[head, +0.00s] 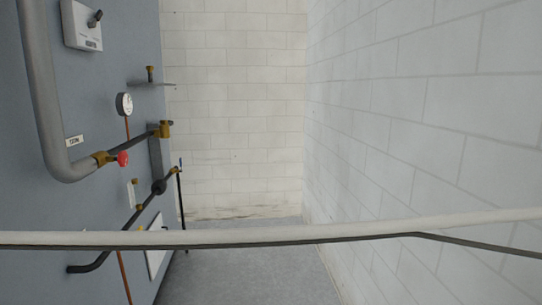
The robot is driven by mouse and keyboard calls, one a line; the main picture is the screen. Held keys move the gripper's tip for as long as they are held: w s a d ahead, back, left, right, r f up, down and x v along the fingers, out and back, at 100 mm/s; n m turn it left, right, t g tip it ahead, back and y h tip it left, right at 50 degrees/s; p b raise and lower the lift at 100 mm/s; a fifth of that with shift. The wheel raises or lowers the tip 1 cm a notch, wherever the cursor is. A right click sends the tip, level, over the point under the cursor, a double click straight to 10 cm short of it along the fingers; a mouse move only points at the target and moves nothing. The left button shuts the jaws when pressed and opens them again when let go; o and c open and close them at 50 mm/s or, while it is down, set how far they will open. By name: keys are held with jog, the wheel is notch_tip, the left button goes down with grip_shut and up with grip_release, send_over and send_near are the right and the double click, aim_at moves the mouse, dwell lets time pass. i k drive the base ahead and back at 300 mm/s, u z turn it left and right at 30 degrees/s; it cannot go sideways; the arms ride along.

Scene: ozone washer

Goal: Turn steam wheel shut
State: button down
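A small red wheel (122,159) sits on a brass valve (101,158) at the left in the head view. The valve joins the lower bend of a thick grey pipe (40,95) on the blue-grey panel (95,125). A small white label (74,141) is just above the valve; its print is too small to read surely. How far the wheel is turned cannot be told. My gripper is not in view.
A pressure gauge (124,104), a white box with a black knob (83,25) and a dark lower pipe (125,228) are on the panel. A pale bar (290,233) crosses low in front. Block walls (430,110) stand behind and right; the floor (250,275) looks clear.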

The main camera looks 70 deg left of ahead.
aim_at(123, 158)
jog(key=u, duration=2.45)
jog(key=i, duration=0.9)
jog(key=z, duration=0.35)
jog(key=i, duration=1.2)
jog(key=u, duration=0.65)
